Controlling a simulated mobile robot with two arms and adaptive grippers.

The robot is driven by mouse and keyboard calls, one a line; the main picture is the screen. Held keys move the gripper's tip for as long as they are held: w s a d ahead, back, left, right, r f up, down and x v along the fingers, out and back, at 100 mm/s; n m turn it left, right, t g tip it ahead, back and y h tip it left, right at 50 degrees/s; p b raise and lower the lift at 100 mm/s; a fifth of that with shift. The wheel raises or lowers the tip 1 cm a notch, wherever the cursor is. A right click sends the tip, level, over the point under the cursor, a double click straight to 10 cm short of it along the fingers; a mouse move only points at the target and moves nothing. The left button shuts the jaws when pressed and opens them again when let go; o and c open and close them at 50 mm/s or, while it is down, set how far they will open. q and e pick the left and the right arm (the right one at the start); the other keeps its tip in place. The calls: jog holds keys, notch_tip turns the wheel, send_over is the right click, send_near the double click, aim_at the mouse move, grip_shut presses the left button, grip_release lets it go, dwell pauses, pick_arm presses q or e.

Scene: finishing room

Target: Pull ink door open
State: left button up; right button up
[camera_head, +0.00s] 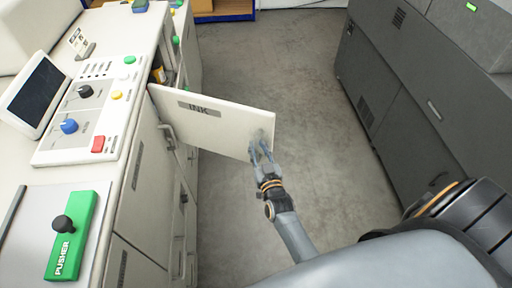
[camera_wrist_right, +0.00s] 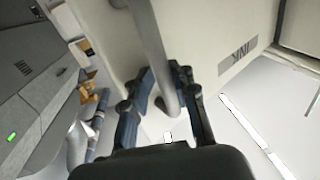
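The ink door (camera_head: 221,128) is a white panel labelled INK, swung out from the white machine on the left across the aisle. My right gripper (camera_head: 261,148) is at the door's free end. In the right wrist view the door (camera_wrist_right: 215,35) fills the upper middle, and its bar handle (camera_wrist_right: 154,45) runs down between the fingers. The right gripper (camera_wrist_right: 163,83) has a finger against each side of the handle and looks shut on it. In the head view the handle is mostly hidden by the gripper. My left gripper is not in view.
The white machine's control panel (camera_head: 100,97) has several buttons, and a green PUSHER plate (camera_head: 72,235) with a black knob is nearer. A dark grey cabinet (camera_head: 400,110) lines the right side. The grey floor (camera_head: 280,70) between them is clear.

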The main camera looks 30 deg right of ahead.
jog(key=shift+o, duration=0.3)
jog(key=shift+s, duration=0.15)
jog(key=shift+a, duration=0.1)
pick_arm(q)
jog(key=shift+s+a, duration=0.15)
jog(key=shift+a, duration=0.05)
pick_arm(e)
jog(key=v, duration=0.7)
jog(key=shift+s, duration=0.2)
